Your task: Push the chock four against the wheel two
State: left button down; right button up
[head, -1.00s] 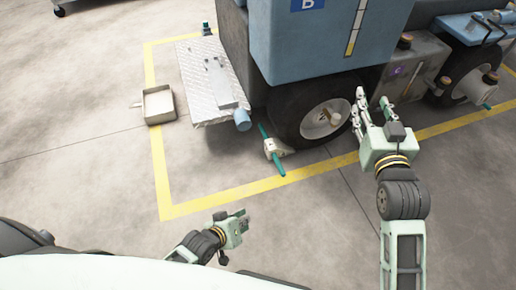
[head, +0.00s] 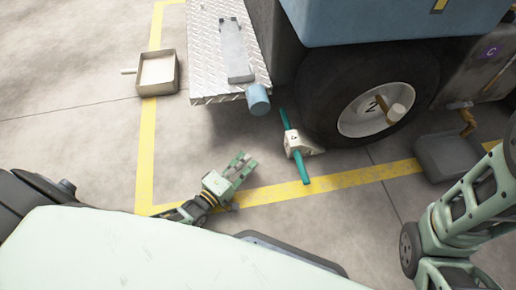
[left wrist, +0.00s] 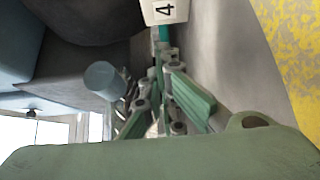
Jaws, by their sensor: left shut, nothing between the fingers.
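Chock four (head: 302,144) is a pale wedge with a teal bar across it, on the floor at the front left of wheel two. Its face with the number 4 (left wrist: 165,9) shows at the top of the left wrist view. Wheel two (head: 390,103) is a black tyre with a white hub marked 2. The chock is close beside the tyre; I cannot tell whether they touch. My left gripper (head: 246,163) is shut and empty, low over the floor to the left of the chock, with a gap between.
A metal step (head: 203,60) with a blue cylinder (head: 258,99) juts out above and left of the chock. A beige tray (head: 157,72) lies at left. A grey bin (head: 448,157) stands right of the wheel. Yellow floor lines (head: 265,194) cross clear concrete.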

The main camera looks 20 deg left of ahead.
pick_arm(q)
jog(key=b+x, duration=0.4)
jog(key=x, duration=0.4)
jog(key=shift+w+d+f, duration=0.2)
jog(key=shift+w, duration=0.15)
jog(key=shift+w+d+b, duration=0.35)
jog(key=shift+d, duration=0.2)
jog(key=shift+w+d+b, duration=0.3)
jog(key=shift+d+b, duration=0.05)
jog(key=shift+d, duration=0.2)
jog(key=shift+w+d+r, duration=0.15)
jog(key=shift+w+d, duration=0.2)
jog(key=shift+d, duration=0.25)
